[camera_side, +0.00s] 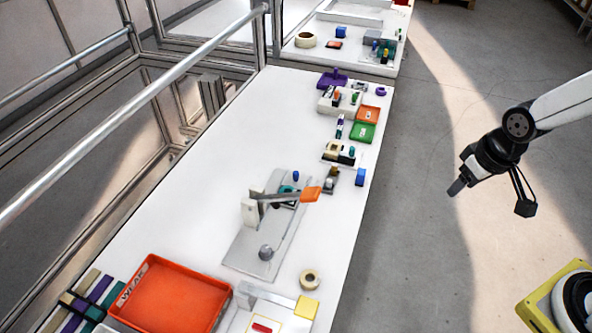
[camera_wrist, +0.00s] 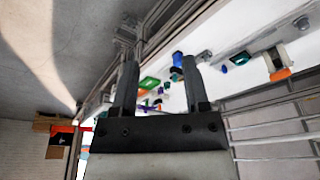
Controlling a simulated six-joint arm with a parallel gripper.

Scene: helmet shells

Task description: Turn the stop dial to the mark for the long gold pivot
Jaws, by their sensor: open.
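My gripper (camera_side: 457,188) hangs over the floor to the right of the white table (camera_side: 225,185), well apart from everything on it. In the wrist view my gripper (camera_wrist: 160,78) has its two dark fingers apart with nothing held between them. On the table a grey base plate (camera_side: 240,250) carries a lever with an orange handle (camera_side: 311,194) and a round grey knob (camera_side: 266,253). I cannot tell whether this knob is the stop dial. No dial marks and no long gold pivot can be made out at this size.
A large orange tray (camera_side: 170,295) stands at the near left. A tape roll (camera_side: 310,279) lies near the front. Small trays, a green one (camera_side: 363,132) among them, and several blocks line the right edge. A metal rail (camera_side: 150,105) runs along the left.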

